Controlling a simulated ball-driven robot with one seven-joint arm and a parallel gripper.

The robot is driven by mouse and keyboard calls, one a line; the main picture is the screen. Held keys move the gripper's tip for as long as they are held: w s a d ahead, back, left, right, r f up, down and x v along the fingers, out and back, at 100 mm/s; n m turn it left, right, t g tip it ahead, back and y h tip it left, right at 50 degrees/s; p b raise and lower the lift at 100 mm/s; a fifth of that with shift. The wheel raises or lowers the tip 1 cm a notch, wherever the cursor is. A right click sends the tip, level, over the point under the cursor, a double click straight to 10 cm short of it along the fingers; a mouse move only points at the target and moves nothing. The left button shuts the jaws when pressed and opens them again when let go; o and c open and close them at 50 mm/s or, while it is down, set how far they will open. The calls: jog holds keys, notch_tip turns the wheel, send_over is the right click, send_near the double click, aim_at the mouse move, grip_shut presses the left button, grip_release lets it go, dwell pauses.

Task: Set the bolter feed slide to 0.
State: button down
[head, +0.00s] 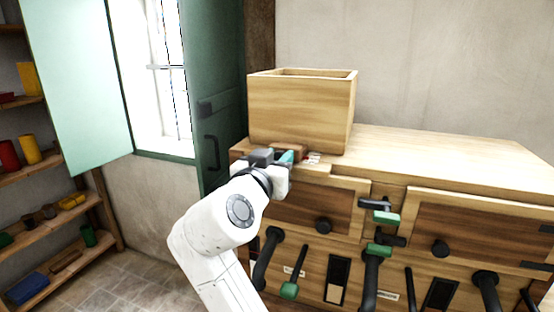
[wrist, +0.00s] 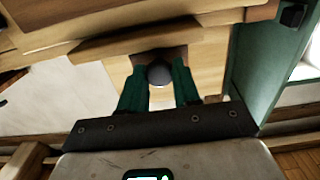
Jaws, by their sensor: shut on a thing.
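My gripper (head: 286,157) is at the upper left front edge of the wooden cabinet (head: 440,155), just below the wooden box on top. In the wrist view, its two green fingers are on either side of a dark round knob (wrist: 159,74) in front of pale wood, and they are shut on it. The knob appears to belong to the bolter feed slide, but no label readable here confirms this. In the head view the gripper hides the knob. A small red and white marking (head: 313,158) shows just right of the fingers; its figures are too small to read.
An open wooden box (head: 303,113) stands on the cabinet, close above my gripper. Drawers with dark knobs and several levers, some with green handles (head: 378,250), fill the cabinet front. A green shutter (head: 213,120) is close on the left. Shelves (head: 45,165) stand further left.

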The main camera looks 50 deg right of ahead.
aim_at(285, 145)
jog(key=b+x, duration=0.2)
jog(key=x, duration=0.3)
jog(key=shift+w+d+f+b, duration=0.1)
jog(key=shift+d+b, duration=0.1)
jog(key=shift+b, duration=0.1)
jog(key=c, duration=0.9)
grip_release()
jog(key=shift+d, duration=0.25)
jog(key=shift+o, duration=0.3)
jog(key=shift+a, duration=0.1)
